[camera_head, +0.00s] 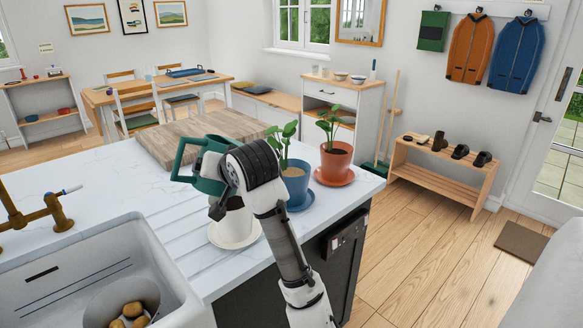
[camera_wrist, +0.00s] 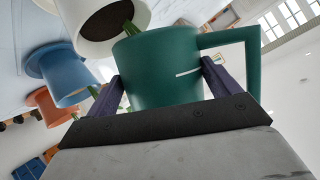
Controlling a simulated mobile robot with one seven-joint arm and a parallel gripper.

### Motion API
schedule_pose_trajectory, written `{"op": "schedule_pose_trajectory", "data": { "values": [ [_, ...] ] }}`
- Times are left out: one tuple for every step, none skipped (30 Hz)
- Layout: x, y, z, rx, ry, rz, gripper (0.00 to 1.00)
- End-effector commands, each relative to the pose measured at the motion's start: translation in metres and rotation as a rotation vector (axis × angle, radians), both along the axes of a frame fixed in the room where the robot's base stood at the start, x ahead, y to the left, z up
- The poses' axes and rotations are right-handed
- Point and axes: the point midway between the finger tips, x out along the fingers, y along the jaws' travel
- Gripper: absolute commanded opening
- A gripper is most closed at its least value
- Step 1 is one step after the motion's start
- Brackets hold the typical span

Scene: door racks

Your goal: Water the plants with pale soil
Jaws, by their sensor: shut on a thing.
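My gripper (camera_head: 222,182) is shut on a green watering can (camera_head: 204,163), held above the counter; in the wrist view the can (camera_wrist: 160,65) sits between the two fingers. A white pot (camera_head: 233,226) on a white saucer stands below my gripper and is partly hidden by it. In the wrist view the white pot (camera_wrist: 143,14) shows dark soil and a bit of green stem by the can. A blue pot (camera_head: 297,188) on a blue saucer has a leafy plant and tan, paler soil. A terracotta pot (camera_head: 336,164) on its saucer holds another plant; its soil looks brown.
The pots stand along the right side of a white marble counter (camera_head: 105,200). A wooden board (camera_head: 200,133) lies behind the can. A sink (camera_head: 165,275) with potatoes and a brass tap (camera_head: 55,212) are at left. Free counter lies left of the can.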

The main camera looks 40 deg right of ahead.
Motion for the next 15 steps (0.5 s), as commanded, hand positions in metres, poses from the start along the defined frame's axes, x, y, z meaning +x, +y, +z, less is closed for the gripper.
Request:
{"op": "schedule_pose_trajectory", "data": {
  "values": [
    [-0.0001,-0.0007,0.0019,0.003,-0.003,-0.001,0.45],
    [-0.0001,-0.001,0.002,0.005,-0.002,-0.001,0.45],
    [-0.0001,-0.0012,0.0023,0.007,-0.002,-0.001,0.45],
    [-0.0001,-0.0014,0.0025,0.009,-0.002,0.0,0.45],
    [-0.0001,-0.0016,0.0026,0.011,-0.002,0.0,0.45],
    [0.0001,-0.0019,0.0029,0.014,-0.002,0.0,0.45],
    [0.0,-0.0021,0.003,0.016,-0.001,0.0,0.45],
    [0.0001,-0.0023,0.0032,0.017,-0.002,0.0,0.45],
    [0.0001,-0.0025,0.0034,0.019,-0.001,0.0,0.45],
    [0.0002,-0.0028,0.0034,0.022,-0.001,0.0,0.45],
    [0.0001,-0.003,0.0036,0.023,0.0,0.0,0.45],
    [0.0002,-0.0033,0.0038,0.025,0.0,0.0,0.45],
    [0.0002,-0.0036,0.0039,0.028,-0.001,0.0,0.45],
    [0.0002,-0.0038,0.0041,0.03,0.0,-0.001,0.45],
    [0.0003,-0.0041,0.0043,0.032,0.0,-0.001,0.45]
  ]
}}
